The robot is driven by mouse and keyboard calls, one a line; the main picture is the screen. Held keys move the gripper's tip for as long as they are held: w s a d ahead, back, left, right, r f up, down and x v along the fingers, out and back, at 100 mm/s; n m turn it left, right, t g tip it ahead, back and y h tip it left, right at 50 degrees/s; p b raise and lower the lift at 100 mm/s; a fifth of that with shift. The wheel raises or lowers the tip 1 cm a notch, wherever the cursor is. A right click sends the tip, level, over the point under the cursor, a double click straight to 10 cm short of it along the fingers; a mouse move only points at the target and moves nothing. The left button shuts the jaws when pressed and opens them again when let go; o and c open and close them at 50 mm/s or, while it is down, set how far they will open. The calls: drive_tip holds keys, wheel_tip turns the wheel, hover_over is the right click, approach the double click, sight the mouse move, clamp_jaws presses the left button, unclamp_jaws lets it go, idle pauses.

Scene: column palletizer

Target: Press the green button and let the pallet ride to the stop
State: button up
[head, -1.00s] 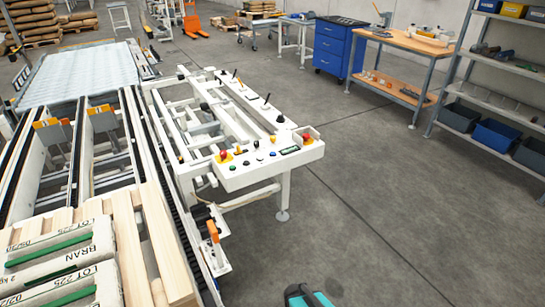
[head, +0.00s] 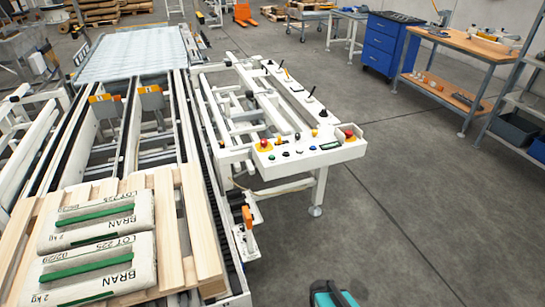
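The white control panel (head: 312,156) stands at the end of a white frame to the right of the conveyor. A small dark green button (head: 271,157) appears on its left part, beside a red mushroom button on yellow (head: 264,145). The wooden pallet (head: 205,235) lies on the conveyor at the lower left and carries sacks marked BRAN (head: 95,222). Two upright grey plates with orange tops (head: 104,104) stand between the rails beyond the pallet, with a gap between. A teal and dark part, probably of my arm, shows at the bottom edge. My gripper's fingers are not visible.
A second red button on yellow (head: 349,134) and several small knobs share the panel. An orange-handled device (head: 247,217) sits beside the rail. A blue drawer cabinet (head: 385,45) and workbench (head: 450,66) stand at the back right. The grey floor (head: 420,220) right of the panel is clear.

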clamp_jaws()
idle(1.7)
